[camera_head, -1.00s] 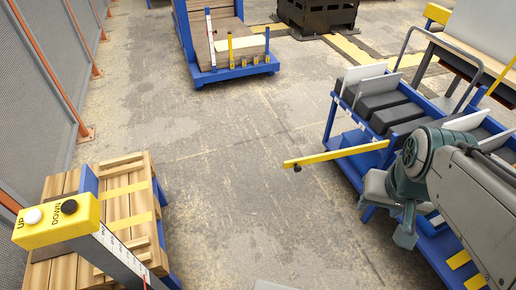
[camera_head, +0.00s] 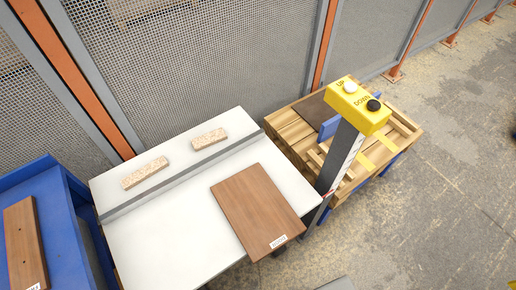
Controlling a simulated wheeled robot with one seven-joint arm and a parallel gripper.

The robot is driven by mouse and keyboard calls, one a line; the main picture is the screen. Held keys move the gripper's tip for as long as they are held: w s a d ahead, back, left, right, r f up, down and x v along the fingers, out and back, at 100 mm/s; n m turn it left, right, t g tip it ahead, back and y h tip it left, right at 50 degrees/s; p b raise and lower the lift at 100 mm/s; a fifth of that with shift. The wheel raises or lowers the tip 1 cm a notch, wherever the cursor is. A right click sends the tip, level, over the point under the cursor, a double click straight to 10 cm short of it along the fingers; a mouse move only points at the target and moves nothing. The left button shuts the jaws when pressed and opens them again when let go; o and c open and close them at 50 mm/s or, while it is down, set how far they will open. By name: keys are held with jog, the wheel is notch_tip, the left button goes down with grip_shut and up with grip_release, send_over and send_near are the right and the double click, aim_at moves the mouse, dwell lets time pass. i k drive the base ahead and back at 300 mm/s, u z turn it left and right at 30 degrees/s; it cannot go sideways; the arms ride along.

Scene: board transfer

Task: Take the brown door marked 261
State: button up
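A brown door (camera_head: 256,208) lies flat on the white table (camera_head: 150,240), at the table's right end. It carries a small white label near its lower edge, too small to read for certain. A second, narrower-looking brown board (camera_head: 24,245) lies in the blue cart at the far left, with a white label cut by the frame's bottom edge. A darker brown panel (camera_head: 316,110) lies on the wooden pallet behind the control post. I cannot tell which piece is marked 261. My gripper is not in view.
Two chipboard strips (camera_head: 146,172) lie behind the table's grey rail. A yellow UP/DOWN control box (camera_head: 358,105) stands on a post right beside the table. The blue cart (camera_head: 85,240) stands left, mesh fencing (camera_head: 210,60) behind. Open floor (camera_head: 440,210) lies right.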

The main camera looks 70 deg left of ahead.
aim_at(263, 221)
jog(key=u, duration=5.4)
jog(key=k, duration=0.6)
jog(key=z, duration=0.9)
